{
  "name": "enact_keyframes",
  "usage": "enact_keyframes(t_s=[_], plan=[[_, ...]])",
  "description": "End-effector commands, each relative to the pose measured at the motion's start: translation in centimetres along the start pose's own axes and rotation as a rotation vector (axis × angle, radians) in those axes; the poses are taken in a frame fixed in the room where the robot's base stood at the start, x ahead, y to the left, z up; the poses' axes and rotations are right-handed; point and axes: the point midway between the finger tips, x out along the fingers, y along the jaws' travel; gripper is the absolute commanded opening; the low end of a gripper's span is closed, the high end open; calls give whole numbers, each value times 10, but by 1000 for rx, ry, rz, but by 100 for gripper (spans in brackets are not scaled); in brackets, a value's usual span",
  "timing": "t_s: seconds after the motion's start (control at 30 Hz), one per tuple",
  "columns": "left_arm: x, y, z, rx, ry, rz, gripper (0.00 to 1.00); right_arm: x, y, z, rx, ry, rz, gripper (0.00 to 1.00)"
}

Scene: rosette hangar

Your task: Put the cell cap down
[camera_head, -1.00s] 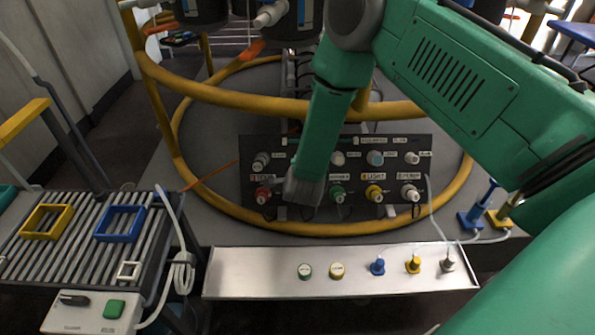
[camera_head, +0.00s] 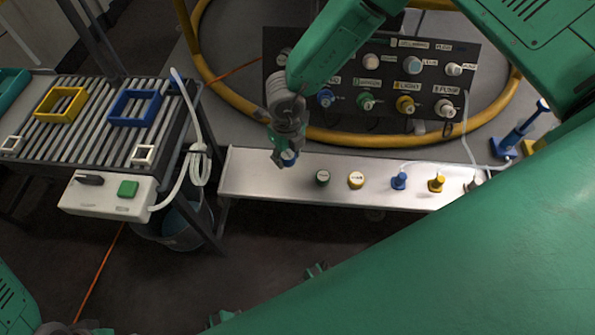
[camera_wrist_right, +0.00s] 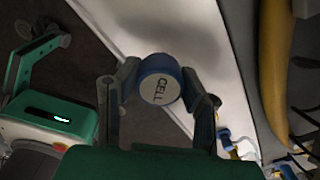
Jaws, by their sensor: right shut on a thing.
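The cell cap (camera_head: 289,158) is a blue round cap. In the right wrist view (camera_wrist_right: 160,88) its pale face reads CELL, and it sits between the two fingers. My right gripper (camera_head: 287,146) is shut on it. In the head view it holds the cap over the left end of the metal tray (camera_head: 250,185); whether the cap touches the tray is unclear.
A dark panel (camera_head: 429,85) with several labelled fittings stands behind the tray. A blue plug (camera_head: 399,181) and a yellow plug (camera_head: 437,184) stand farther right on the tray. A slatted rack (camera_head: 88,130) with blue and yellow frames is at the left. A yellow hoop (camera_head: 375,137) surrounds the panel.

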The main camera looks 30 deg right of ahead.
Motion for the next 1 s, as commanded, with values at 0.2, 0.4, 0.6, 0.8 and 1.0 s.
enact_keyframes(t_s=[0.2, 0.4, 0.6, 0.8, 1.0], plan=[[18, 0, 1, 0, 0, 0, 40, 40, 0, -1, 0, 3, -2, 0], [26, 0, 1, 0, 0, 0, 40, 60, 0, -1, -2, 2, -3, 0], [40, 0, 2, 0, 0, 0, 40, 92, -1, -1, -2, 1, -3, 0], [39, 0, 2, 0, 0, 0, 40, 92, -1, -1, -2, 1, -3, 0], [39, 0, 2, 0, 0, 0, 40, 92, -1, -1, -2, 1, -3, 56]])
